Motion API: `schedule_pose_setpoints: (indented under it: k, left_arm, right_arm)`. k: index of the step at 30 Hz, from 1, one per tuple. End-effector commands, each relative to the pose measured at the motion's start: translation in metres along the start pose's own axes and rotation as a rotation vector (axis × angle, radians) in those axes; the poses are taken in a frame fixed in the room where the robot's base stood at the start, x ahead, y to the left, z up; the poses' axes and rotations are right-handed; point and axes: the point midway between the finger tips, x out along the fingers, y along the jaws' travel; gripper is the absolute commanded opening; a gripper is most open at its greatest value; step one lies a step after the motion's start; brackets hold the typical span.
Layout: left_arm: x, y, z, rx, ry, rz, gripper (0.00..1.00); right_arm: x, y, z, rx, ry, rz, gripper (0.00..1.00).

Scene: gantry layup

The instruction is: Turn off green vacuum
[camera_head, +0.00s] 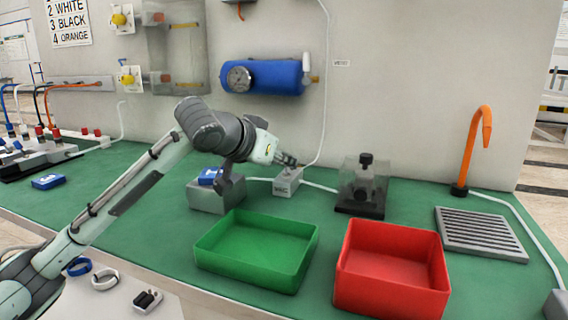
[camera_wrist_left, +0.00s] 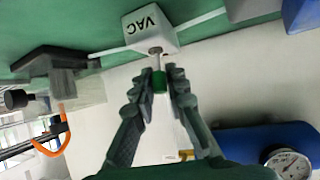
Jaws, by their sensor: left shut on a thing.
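A small white box marked VAC (camera_head: 286,187) stands on the green bench top near the wall. It also shows in the left wrist view (camera_wrist_left: 139,30), upside down, with a thin metal lever that ends in a green tip (camera_wrist_left: 159,82). My left gripper (camera_head: 296,164) is just above the box. In the left wrist view my left gripper (camera_wrist_left: 163,88) has its two fingers on either side of the green tip, shut on it. In the head view the lever is hidden by the fingers. My right gripper is not in view.
A clear box with a black knob (camera_head: 364,165) stands right of the VAC box. A green tray (camera_head: 257,276) and a red tray (camera_head: 390,290) are in front. A blue tank with a gauge (camera_head: 270,77) hangs on the wall. An orange spout (camera_head: 470,140) stands at right.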

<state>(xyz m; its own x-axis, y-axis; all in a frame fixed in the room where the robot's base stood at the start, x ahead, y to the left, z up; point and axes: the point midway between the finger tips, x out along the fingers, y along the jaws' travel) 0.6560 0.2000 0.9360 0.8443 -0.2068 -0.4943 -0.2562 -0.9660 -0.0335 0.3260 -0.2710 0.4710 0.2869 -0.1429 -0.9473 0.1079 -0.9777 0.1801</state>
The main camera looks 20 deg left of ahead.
Motion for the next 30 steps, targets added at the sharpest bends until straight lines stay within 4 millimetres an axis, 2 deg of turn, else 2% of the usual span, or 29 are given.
schedule_pose_setpoints:
  k: [10,11,15,25,30]
  left_arm:
    - [0.000,0.001,0.000,0.001,0.002,0.001,0.00]
    - [0.000,0.001,0.000,0.001,0.002,0.001,0.16]
    - [0.000,0.001,0.000,0.001,0.002,0.001,0.33]
    - [-0.002,0.000,0.000,0.001,0.002,0.000,0.34]
    - [-0.021,0.000,0.000,0.003,0.004,-0.001,0.34]
  right_arm:
    - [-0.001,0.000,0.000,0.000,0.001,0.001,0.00]
    - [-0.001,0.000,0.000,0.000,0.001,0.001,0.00]
    - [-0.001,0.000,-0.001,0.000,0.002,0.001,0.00]
    - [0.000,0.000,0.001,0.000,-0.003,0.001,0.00]
    - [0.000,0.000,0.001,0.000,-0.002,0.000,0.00]
